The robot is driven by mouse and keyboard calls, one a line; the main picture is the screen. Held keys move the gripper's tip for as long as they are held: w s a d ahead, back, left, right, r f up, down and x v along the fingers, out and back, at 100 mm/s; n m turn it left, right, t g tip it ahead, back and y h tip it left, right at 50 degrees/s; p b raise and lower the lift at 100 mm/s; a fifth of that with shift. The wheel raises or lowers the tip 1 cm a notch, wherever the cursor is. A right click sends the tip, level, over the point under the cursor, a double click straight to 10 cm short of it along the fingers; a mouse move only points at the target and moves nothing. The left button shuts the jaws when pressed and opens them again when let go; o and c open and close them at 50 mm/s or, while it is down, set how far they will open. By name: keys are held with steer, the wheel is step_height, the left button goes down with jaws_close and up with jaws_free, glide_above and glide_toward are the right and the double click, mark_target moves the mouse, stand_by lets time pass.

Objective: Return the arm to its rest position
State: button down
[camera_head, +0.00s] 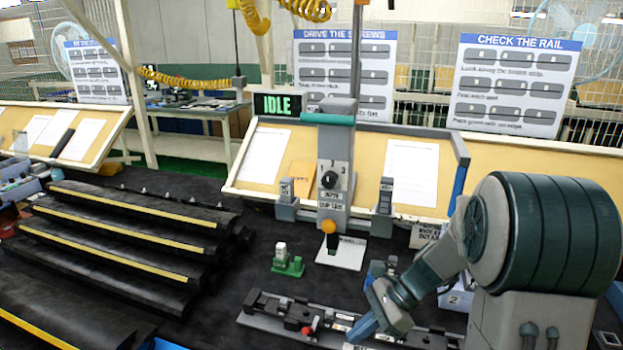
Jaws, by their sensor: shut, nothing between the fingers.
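My arm rises at the right, with a big dark green ribbed joint and a grey link reaching down and left. At its end my gripper (362,329), with blue fingers, is shut and empty. It is low over the long dark rail fixture (285,318) on the bench; I cannot tell whether it touches the fixture. Part of the fixture is hidden behind my arm.
A grey station (333,175) with a dial and an "IDLE" display (278,105) stands behind. A green clip-like part (287,262) and a white card (341,252) lie on the dark bench. Black stepped racks (130,235) fill the left.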

steer(key=s+d+r+n+t+h+b, duration=0.1)
steer(key=s+d+r+n+t+h, duration=0.1)
steer(key=s+r+n+h, duration=0.2)
steer(key=s+d+r+n+t+h+b, duration=0.1)
steer(key=s+d+r+n+t+h, duration=0.2)
steer(key=s+n, duration=0.6)
steer(key=r+n+h, duration=0.1)
steer(key=n, duration=0.2)
steer(key=shift+d+n+t+h, duration=0.15)
steer(key=shift+n+t+h, duration=0.15)
